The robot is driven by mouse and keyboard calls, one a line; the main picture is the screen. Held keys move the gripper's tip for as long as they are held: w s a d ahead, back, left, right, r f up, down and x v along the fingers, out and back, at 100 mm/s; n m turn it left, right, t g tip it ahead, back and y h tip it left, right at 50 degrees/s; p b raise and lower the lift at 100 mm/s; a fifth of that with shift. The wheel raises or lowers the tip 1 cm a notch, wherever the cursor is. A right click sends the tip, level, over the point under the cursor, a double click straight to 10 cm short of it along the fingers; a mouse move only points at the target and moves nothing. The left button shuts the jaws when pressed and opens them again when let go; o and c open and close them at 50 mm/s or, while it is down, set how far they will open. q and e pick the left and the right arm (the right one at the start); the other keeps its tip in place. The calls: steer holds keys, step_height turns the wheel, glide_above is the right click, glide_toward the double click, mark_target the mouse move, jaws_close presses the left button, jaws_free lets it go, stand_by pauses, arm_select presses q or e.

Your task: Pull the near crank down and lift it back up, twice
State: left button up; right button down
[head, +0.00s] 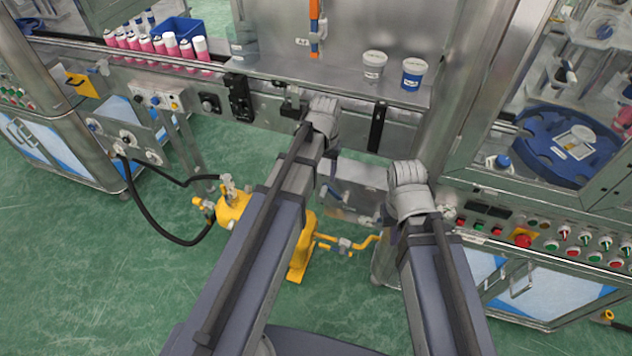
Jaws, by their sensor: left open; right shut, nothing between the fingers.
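My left gripper (322,108) is at the front edge of the steel machine bench, with my forearm running up to it from below. It is open, and its fingers are mostly hidden behind my wrist. A small dark metal part (290,104) is on the bench front just left of it; I cannot tell whether it belongs to the near crank or whether they touch. No crank can be made out clearly; my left wrist may hide it. My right gripper (408,175) is shut and empty, in front of the bench's lower right side, apart from the left one.
Pink-and-white cans (160,45) stand in a row at the back left beside a blue bin (178,28). Two tubs, white (374,66) and blue (413,74), stand on the bench. A yellow tank (232,208) is below. A button panel (545,240) is at right.

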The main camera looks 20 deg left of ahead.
mark_target(323, 191)
arm_select(q)
step_height(323, 191, down, 8)
steer(key=b, duration=0.8)
steer(key=shift+r, duration=0.1)
jaws_close()
stand_by(0.3)
stand_by(1.0)
